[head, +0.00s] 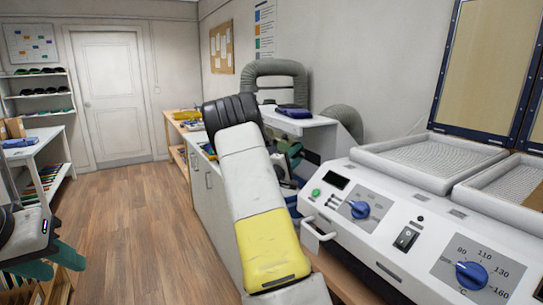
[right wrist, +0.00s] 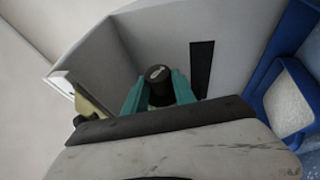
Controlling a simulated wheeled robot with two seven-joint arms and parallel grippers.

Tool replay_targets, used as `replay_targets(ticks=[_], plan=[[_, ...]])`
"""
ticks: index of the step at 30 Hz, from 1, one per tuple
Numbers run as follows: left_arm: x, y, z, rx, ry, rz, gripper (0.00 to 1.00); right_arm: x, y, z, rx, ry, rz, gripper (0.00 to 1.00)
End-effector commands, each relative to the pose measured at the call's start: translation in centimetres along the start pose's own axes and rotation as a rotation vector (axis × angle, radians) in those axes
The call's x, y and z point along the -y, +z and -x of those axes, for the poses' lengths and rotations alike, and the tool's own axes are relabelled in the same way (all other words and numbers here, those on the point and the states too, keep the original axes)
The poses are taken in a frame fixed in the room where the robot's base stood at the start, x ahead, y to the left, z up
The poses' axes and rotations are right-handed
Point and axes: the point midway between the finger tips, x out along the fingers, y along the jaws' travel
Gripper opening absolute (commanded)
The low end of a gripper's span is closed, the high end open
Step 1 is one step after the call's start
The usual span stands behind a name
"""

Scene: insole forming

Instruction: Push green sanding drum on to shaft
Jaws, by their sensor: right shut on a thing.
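My right gripper (right wrist: 158,92) has teal fingers on either side of a dark cylinder (right wrist: 158,72) with a pale mark on its end face, in the right wrist view. It is shut on this cylinder, which looks dark rather than green here. A light grey housing surrounds it, with a dark slot to the right. The shaft cannot be made out. In the head view my right arm reaches toward the machine by the wall, and the right gripper (head: 293,155) is partly hidden behind it. My left gripper (head: 58,262) is at the lower left edge, far from the machine; its opening is unclear.
A white heating unit with dials (head: 400,225) fills the right front. A grey hose (head: 275,70) arches over the machine, and a dark blue item (head: 294,111) lies on its top. A blue-edged bin (right wrist: 290,100) shows at right in the wrist view. The wooden floor (head: 140,220) is clear.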

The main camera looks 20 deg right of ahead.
Motion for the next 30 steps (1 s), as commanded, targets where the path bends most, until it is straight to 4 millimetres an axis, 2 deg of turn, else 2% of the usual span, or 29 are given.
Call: replay_targets(ticks=[16,30], plan=[[0.0,0.0,0.0,0.0,0.0,0.0,0.36,-0.1,-0.1,0.0,0.001,0.001,-0.001,0.0],[0.0,0.0,0.0,0.0,0.0,0.0,0.36,-0.1,-1.1,-0.5,0.001,0.002,-0.001,0.0]])
